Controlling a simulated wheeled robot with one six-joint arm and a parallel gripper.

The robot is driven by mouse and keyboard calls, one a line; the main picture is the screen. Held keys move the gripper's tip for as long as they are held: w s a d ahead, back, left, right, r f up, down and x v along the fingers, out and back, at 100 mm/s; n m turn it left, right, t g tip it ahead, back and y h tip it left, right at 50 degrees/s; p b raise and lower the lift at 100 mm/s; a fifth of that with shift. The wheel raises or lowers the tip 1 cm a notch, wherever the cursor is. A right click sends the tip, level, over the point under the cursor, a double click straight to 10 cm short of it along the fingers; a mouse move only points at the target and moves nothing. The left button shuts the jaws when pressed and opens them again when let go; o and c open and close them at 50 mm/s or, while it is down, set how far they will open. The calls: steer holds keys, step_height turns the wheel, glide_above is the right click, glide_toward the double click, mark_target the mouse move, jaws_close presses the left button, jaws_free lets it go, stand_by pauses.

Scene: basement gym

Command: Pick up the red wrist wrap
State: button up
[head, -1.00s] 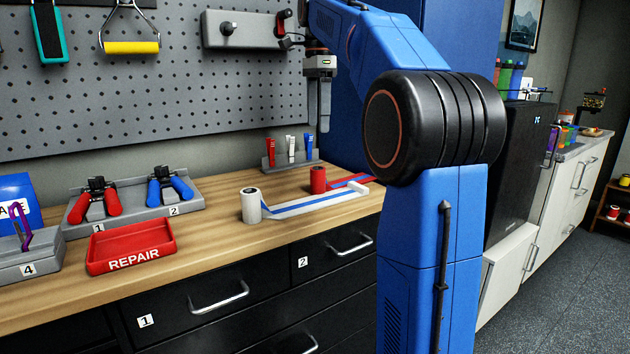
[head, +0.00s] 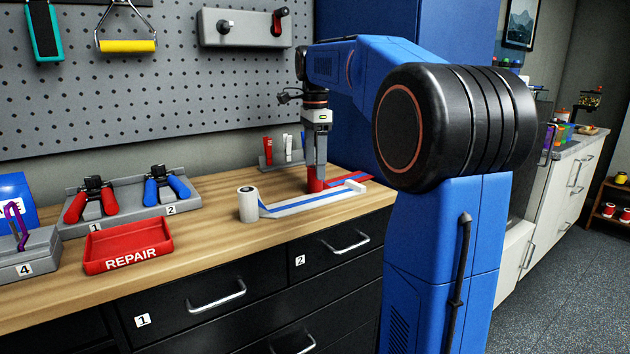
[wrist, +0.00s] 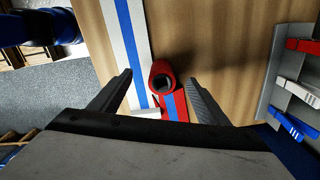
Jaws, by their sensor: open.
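The red wrist wrap (head: 315,184) stands as an upright roll on the wooden bench, with a flat red tail marked by a blue stripe. In the wrist view the red roll (wrist: 163,76) lies between the two open fingers, with a gap on each side. My gripper (head: 316,170) points down over the roll and hides part of it in the head view. In the wrist view my gripper (wrist: 161,82) is empty, its fingers apart. A white wrap roll (head: 248,204) with a blue-striped white tail (head: 305,204) lies to the left.
A grey rack (head: 268,164) of red, white and blue clips stands behind the wrap; it also shows at the right of the wrist view (wrist: 268,85). A red REPAIR tray (head: 128,246) and handled grips (head: 160,188) sit left. A pegboard (head: 150,90) rises behind.

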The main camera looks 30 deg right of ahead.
steer(key=shift+w+d+f, duration=0.1)
steer(key=shift+w+f, duration=0.05)
steer(key=shift+f, duration=2.1)
steer(key=c, duration=1.2)
steer(key=shift+o, duration=0.2)
